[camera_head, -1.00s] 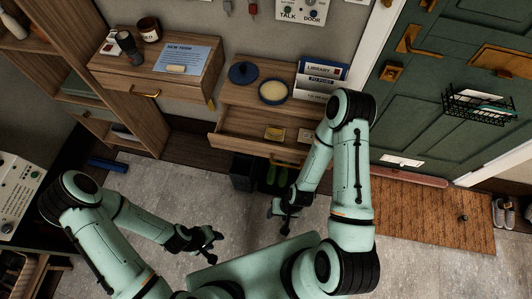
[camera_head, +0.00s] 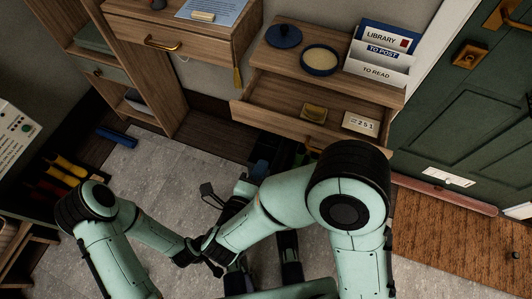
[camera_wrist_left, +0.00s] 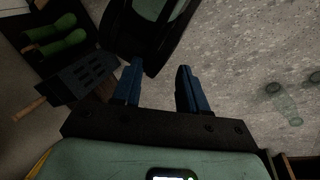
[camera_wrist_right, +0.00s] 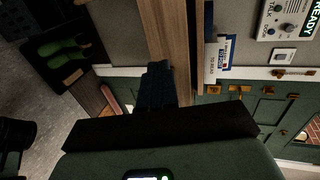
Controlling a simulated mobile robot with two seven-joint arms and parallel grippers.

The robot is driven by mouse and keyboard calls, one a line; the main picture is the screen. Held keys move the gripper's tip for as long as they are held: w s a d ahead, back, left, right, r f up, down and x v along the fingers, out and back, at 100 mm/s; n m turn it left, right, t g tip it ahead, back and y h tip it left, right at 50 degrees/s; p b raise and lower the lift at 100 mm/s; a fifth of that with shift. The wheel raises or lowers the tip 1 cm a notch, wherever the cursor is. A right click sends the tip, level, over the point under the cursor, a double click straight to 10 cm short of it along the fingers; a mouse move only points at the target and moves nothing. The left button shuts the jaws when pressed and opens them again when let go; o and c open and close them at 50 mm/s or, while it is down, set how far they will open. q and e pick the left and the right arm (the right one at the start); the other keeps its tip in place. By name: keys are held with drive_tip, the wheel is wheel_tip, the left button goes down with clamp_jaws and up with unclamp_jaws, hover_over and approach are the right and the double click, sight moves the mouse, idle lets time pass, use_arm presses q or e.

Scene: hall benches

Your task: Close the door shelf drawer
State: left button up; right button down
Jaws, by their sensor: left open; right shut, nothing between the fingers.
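The door shelf drawer (camera_head: 285,122) stands pulled out below the wooden shelf top (camera_head: 325,87). My right gripper (camera_head: 240,192) is low, in front and left of the drawer, partly hidden by my right arm. In the right wrist view its fingers (camera_wrist_right: 157,82) are shut and empty before a strip of wood; contact cannot be told. My left gripper (camera_wrist_left: 158,88) is open and empty over the floor, near my right arm.
A round tray (camera_head: 320,59), a blue lid (camera_head: 284,35) and a letter rack (camera_head: 379,67) stand on the shelf top. A desk with a brass-handled drawer (camera_head: 150,42) is at left. Green footwear (camera_wrist_right: 62,48) is on the floor below. The green door (camera_head: 464,110) is at right.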

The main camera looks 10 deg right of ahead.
sight(295, 102)
drive_tip(key=x, duration=0.3)
drive_tip(key=b+x, duration=0.1)
drive_tip(key=x, duration=0.7)
drive_tip(key=shift+w+d+r, duration=0.1)
drive_tip(key=shift+w+r, duration=0.1)
drive_tip(key=shift+r, duration=0.05)
use_arm(q)
drive_tip(key=shift+w+a+f+t+y+b, duration=0.15)
drive_tip(key=shift+w+a+f, duration=0.25)
drive_tip(key=shift+w, duration=0.25)
drive_tip(key=shift+w+a+f+t+y+b, duration=0.15)
drive_tip(key=shift+w+a+f, duration=0.1)
drive_tip(key=shift+w+f, duration=0.35)
use_arm(e)
drive_tip(key=shift+w+d, duration=0.45)
drive_tip(key=shift+w, duration=0.3)
use_arm(q)
drive_tip(key=shift+r, duration=0.1)
